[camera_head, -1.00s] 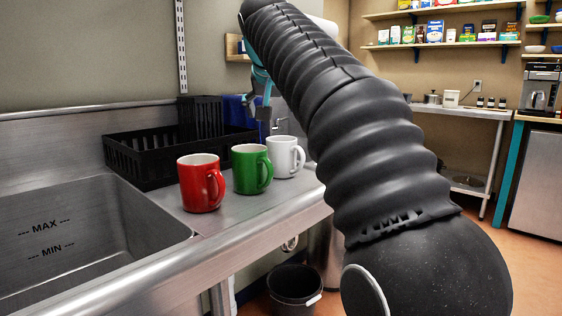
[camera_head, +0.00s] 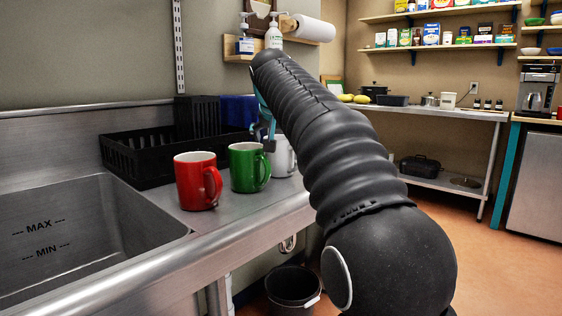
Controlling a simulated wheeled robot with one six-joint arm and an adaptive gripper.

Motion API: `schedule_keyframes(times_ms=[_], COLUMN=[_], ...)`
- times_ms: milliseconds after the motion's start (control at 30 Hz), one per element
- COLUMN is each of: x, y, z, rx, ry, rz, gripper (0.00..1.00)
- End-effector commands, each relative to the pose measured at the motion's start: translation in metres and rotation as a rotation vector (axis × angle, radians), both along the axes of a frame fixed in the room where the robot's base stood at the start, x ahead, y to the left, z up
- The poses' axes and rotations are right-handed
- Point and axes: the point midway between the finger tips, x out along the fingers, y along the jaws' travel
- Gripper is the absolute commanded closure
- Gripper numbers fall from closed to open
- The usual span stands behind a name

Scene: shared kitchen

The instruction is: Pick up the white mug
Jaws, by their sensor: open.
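The white mug (camera_head: 283,158) stands upright on the steel counter, at the right end of a row of mugs. My arm and gripper hide part of it. The green mug (camera_head: 246,168) stands just left of it, and the red mug (camera_head: 196,182) stands further left. My gripper (camera_head: 268,146) is open, pointing down at the white mug's upper left side, close to the green mug's handle. I cannot tell whether its fingers touch or surround the white mug.
A black dish rack (camera_head: 137,160) and a blue container (camera_head: 238,111) stand behind the mugs. The sink (camera_head: 85,235) is at the left. A black bin (camera_head: 292,287) is on the floor below the counter's edge.

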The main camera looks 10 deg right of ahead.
Motion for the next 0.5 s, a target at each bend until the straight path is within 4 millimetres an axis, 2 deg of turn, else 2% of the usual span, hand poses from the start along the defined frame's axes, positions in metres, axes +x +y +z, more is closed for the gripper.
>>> schedule_keyframes(times_ms=[167,200,500], x=[0.0005,0.0004,0.0003], y=[-0.0001,0.0,0.0001], z=[-0.0002,-0.0003,-0.0003], rx=[0.0,0.0,0.001], ry=[0.0,0.0,0.0], rz=[0.0,0.0,0.001], gripper=[0.0,0.03,0.78])
